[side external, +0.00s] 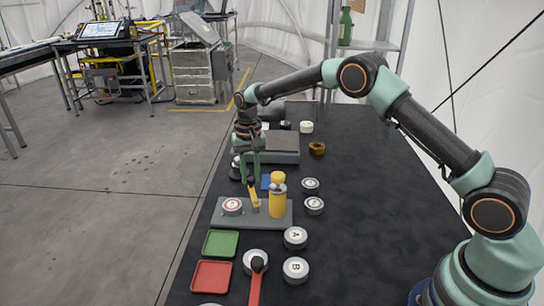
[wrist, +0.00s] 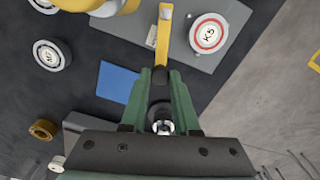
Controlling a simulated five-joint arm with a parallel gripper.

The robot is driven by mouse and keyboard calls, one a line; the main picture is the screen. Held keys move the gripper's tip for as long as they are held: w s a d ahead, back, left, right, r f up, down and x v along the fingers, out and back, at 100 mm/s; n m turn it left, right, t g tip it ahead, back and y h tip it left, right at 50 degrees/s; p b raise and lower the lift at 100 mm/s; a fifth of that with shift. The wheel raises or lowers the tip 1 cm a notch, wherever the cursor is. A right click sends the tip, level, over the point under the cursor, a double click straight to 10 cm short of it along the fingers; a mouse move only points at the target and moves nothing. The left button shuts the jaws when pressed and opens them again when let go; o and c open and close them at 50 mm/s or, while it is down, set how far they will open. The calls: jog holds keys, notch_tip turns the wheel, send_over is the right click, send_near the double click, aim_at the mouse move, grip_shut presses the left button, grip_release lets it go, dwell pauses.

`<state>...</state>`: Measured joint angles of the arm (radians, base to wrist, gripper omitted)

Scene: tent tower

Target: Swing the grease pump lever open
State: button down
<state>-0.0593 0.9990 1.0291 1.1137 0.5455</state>
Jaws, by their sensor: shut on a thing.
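The grease pump is a yellow cylinder (side external: 278,198) standing on a grey plate (side external: 225,221). Its yellow lever (side external: 254,196) stands beside the cylinder on the same plate. In the wrist view the lever (wrist: 165,32) runs up the picture from a dark grip (wrist: 161,77). My gripper (side external: 251,178) points down at the lever's dark end. In the wrist view its green fingers (wrist: 160,80) are shut on that grip. The pump's body (wrist: 115,6) is cut off at the top of the wrist view.
A red-ringed disc (side external: 232,205) sits on the plate left of the lever. Several white discs lie to the right and in front, one lettered A (side external: 295,237). Green (side external: 221,243) and red (side external: 211,276) trays and a red-handled part (side external: 256,285) are in front.

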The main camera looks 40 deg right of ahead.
jog(key=shift+s+d+r+m, duration=0.1)
jog(key=shift+s+d+m, duration=0.3)
jog(key=shift+m, duration=0.5)
jog(key=shift+s+d+m, duration=0.2)
jog(key=shift+d+m, duration=0.25)
jog(key=shift+m, duration=0.45)
jog(key=c, duration=0.7)
grip_release()
jog(key=shift+o, duration=0.2)
notch_tip(320, 180, up, 12)
jog(key=shift+s+r, duration=0.1)
